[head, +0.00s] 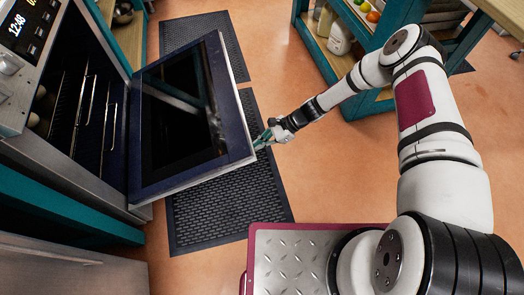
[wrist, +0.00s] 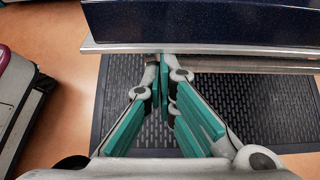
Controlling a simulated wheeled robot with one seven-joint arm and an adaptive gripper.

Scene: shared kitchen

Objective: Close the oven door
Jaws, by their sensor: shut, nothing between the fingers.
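My gripper (head: 264,139) is shut and empty at the door's free right edge. In the wrist view, the teal fingertips (wrist: 164,62) meet near the door's metal edge (wrist: 200,48), with the dark blue door (wrist: 200,20) above them. I cannot tell whether the fingertips touch the door.
Black perforated mats (head: 225,205) lie on the orange floor under and beyond the door. A teal shelf unit (head: 350,55) with bottles and fruit stands at the back right. Drawers (head: 60,265) are at the lower left. Open floor (head: 320,180) lies right of the mats.

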